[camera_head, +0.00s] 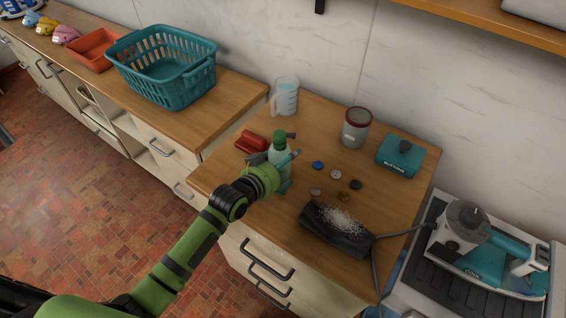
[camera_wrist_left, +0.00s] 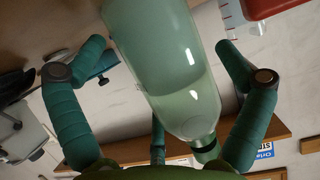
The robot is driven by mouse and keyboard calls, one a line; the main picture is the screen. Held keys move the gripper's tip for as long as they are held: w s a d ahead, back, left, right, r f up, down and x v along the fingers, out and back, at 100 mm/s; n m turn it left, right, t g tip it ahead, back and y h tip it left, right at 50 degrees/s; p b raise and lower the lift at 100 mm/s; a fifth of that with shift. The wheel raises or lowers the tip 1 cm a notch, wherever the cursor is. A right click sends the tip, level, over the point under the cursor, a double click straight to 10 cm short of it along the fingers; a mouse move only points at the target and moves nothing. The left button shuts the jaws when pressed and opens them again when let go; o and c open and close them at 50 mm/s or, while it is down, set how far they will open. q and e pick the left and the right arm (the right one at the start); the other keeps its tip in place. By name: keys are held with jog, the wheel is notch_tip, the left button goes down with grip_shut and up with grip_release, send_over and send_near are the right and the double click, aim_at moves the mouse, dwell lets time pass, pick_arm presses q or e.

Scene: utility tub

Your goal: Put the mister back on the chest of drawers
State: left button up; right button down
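The mister (camera_head: 279,146), a pale green bottle with a darker green top, is upright at the left part of the chest of drawers (camera_head: 235,177). My left gripper (camera_head: 279,166) is at the bottle, and its teal fingers hide the lower part; I cannot tell whether the base touches the wood. In the left wrist view the translucent mister (camera_wrist_left: 170,70), partly filled, lies between the spread fingers of the left gripper (camera_wrist_left: 160,95). Gaps show between the side fingers and the bottle. My right gripper is not in view.
On the chest top are a red object (camera_head: 251,142), clear jug (camera_head: 286,97), grey cup (camera_head: 356,127), teal buttons box (camera_head: 400,155), several loose buttons (camera_head: 336,174) and a dark dustpan-like tray (camera_head: 336,232) with white bits. A teal basket (camera_head: 165,75) stands left.

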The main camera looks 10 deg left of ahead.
pick_arm(q)
jog(key=shift+r, duration=0.1)
jog(key=b+v, duration=0.1)
jog(key=v, duration=1.1)
jog(key=shift+a, duration=0.1)
